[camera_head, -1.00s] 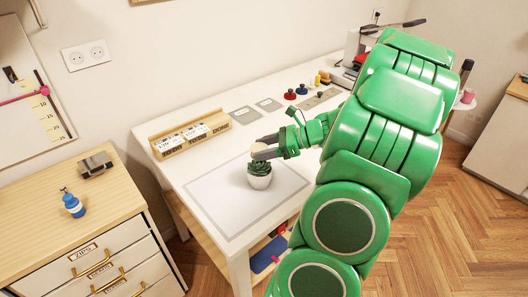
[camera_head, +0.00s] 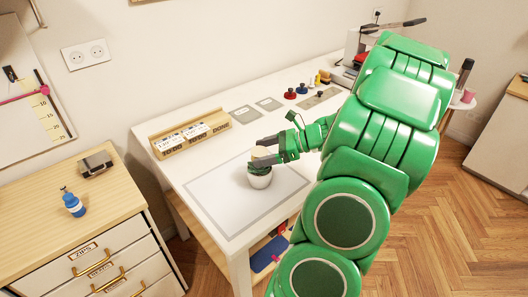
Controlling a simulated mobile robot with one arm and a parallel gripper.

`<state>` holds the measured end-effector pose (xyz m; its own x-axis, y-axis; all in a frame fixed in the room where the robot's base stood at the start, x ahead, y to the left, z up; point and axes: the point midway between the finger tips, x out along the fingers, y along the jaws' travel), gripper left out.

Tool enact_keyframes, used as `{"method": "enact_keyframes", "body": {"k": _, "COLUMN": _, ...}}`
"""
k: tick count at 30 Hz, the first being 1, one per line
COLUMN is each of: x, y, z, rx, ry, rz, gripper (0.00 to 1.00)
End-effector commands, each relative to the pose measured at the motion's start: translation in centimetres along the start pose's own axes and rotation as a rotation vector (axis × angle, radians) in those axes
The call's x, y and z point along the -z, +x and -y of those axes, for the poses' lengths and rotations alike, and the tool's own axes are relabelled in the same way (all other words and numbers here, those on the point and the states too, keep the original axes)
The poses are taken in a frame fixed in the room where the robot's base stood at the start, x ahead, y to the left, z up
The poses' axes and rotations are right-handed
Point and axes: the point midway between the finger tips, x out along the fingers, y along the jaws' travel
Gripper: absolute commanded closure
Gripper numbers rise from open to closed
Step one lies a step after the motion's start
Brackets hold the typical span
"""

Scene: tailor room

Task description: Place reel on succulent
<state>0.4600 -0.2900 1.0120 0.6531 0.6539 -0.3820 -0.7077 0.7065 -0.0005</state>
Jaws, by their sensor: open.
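The succulent (camera_head: 257,168) stands in a white pot (camera_head: 259,181) on the table's pale mat. A small cream-coloured thing, apparently the reel (camera_head: 261,152), is at the top of the plant between my fingers. It appears to touch the leaves, but I cannot tell whether it rests fully on them. My gripper (camera_head: 265,150) reaches in from the right with its dark fingers apart, around the reel. The fingers and reel hide much of the plant's top.
The white table (camera_head: 209,262) carries a wooden tray of labelled boxes (camera_head: 188,133) behind the plant. Red and blue knobbed items (camera_head: 302,89) stand farther back. A drawer cabinet (camera_head: 85,228) is at left. The mat (camera_head: 222,199) around the pot is clear.

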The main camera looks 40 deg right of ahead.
Motion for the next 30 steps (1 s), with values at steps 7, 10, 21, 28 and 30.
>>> {"method": "enact_keyframes", "body": {"k": 7, "x": -0.2, "y": -1.8, "z": 0.1, "rx": 0.004, "ry": -0.001, "rz": -0.001, "gripper": 0.19}}
{"method": "enact_keyframes", "body": {"k": 10, "x": -0.2, "y": -3.5, "z": 0.1, "rx": 0.004, "ry": 0.0, "rz": -0.001, "gripper": 0.19}}
{"method": "enact_keyframes", "body": {"k": 21, "x": -0.2, "y": -10.0, "z": 0.0, "rx": 0.003, "ry": 0.0, "rz": 0.001, "gripper": 0.19}}
{"method": "enact_keyframes", "body": {"k": 28, "x": -0.2, "y": -11.9, "z": 0.1, "rx": 0.002, "ry": -0.001, "rz": 0.0, "gripper": 0.19}}
{"method": "enact_keyframes", "body": {"k": 30, "x": -0.2, "y": -12.1, "z": 0.0, "rx": 0.002, "ry": -0.001, "rz": -0.001, "gripper": 0.19}}
